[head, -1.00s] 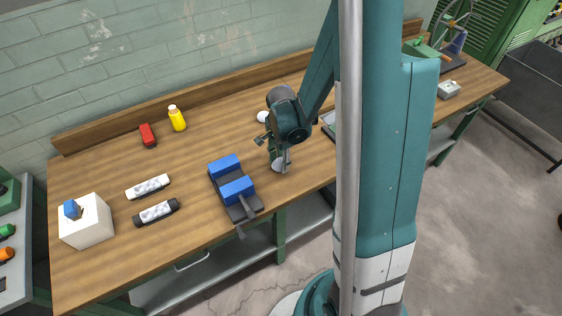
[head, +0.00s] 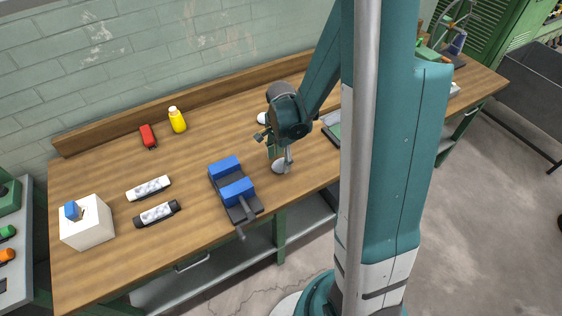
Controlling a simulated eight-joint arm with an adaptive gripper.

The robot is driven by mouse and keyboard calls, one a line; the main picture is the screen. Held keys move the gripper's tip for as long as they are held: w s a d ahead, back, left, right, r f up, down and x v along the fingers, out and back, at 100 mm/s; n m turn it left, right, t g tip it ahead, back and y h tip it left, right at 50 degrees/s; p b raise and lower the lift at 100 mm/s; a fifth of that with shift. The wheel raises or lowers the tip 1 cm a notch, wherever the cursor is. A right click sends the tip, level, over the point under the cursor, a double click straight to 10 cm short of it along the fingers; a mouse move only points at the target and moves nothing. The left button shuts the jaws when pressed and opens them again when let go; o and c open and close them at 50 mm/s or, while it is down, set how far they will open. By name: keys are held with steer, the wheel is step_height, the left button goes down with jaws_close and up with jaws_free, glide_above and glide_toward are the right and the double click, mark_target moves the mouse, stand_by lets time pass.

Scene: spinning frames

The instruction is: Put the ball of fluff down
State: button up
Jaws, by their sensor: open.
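A pale grey-white rounded thing (head: 280,168), which looks like the ball of fluff, is on the wooden bench (head: 310,167) near its front edge. My gripper (head: 279,155) points down right above it, with its fingers apart. The picture is too small to tell whether a fingertip still touches the pale thing. Another small whitish round thing (head: 262,118) lies farther back, partly hidden behind my gripper.
A blue-jawed vise (head: 232,188) stands left of my gripper. Two grey-white cylinders (head: 148,188) (head: 156,213), a white box (head: 87,224), a yellow bottle (head: 177,120) and a red object (head: 148,136) are farther left. A tray (head: 332,128) is to the right.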

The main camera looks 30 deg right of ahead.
step_height(320, 180, up, 10)
steer(key=shift+p, duration=0.3)
stand_by(0.5)
steer(key=shift+a+r, duration=0.1)
stand_by(0.6)
step_height(320, 180, up, 11)
steer(key=n+t, duration=0.3)
steer(key=n, duration=0.5)
glide_above(281, 162)
steer(key=s+a, duration=0.4)
steer(key=a, duration=0.2)
steer(key=s+a+r+n+t, duration=0.4)
steer(key=s+a+r+n, duration=0.3)
steer(key=s+r+n, duration=0.1)
steer(key=shift+s+n, duration=0.6)
steer(key=shift+n, duration=0.4)
steer(key=shift+f, duration=0.1)
step_height(281, 162, down, 8)
steer(key=b, duration=0.8)
steer(key=shift+r, duration=0.2)
